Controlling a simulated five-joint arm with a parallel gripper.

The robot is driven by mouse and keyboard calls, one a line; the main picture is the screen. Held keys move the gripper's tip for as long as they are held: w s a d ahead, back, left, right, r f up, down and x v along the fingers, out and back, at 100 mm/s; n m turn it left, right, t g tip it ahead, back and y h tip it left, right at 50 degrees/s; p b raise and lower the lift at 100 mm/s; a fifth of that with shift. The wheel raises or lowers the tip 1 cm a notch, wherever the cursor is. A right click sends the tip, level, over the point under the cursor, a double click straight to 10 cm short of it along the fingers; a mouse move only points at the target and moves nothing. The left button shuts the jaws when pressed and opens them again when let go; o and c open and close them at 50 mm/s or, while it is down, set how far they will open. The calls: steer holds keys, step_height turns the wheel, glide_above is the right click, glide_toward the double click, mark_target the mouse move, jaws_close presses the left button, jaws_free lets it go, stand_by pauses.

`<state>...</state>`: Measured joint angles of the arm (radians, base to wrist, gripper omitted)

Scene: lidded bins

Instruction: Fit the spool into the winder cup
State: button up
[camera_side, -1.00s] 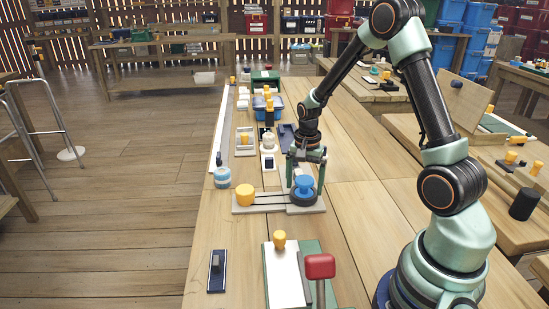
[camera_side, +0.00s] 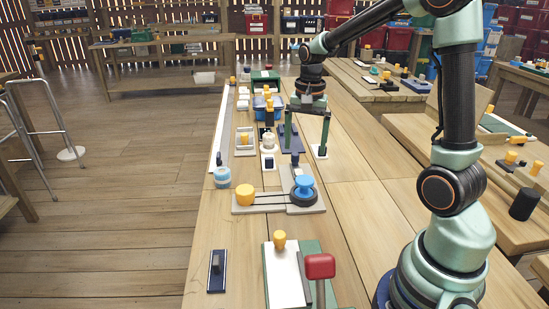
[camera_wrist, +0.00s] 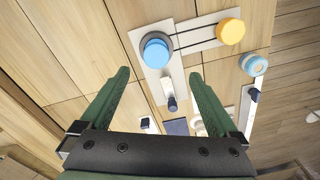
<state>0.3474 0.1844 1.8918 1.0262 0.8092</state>
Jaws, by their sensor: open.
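The blue spool (camera_side: 304,184) sits upright in the dark round winder cup (camera_side: 304,196) at the right end of the winder's pale base. In the wrist view the blue spool (camera_wrist: 157,52) shows from above, with the dark rim of the cup (camera_wrist: 145,43) around it. I cannot tell how deep it sits. My gripper (camera_side: 306,154) is raised above and behind the winder, fingers apart and empty. In the wrist view its two green fingers (camera_wrist: 160,80) are wide apart, and the spool lies beyond them, touching neither.
The winder's yellow knob (camera_side: 245,194) is joined to the cup by dark bands. A blue-and-white roll (camera_side: 222,177) stands to the left. A red-topped lever (camera_side: 320,266) and a white board with a yellow knob (camera_side: 279,240) are in front. The table right of the winder is clear.

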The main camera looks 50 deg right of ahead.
steer(key=s+a+r+n+t, duration=0.2)
steer(key=s+a+r+n, duration=0.1)
steer(key=a+n, duration=0.3)
steer(key=s+a+r+n+t, duration=0.3)
steer(key=s+a+r+n, duration=0.1)
steer(key=a+n, duration=0.3)
steer(key=shift+s+a+r, duration=0.25)
steer(key=shift+s+r, duration=0.05)
steer(key=shift+s, duration=0.55)
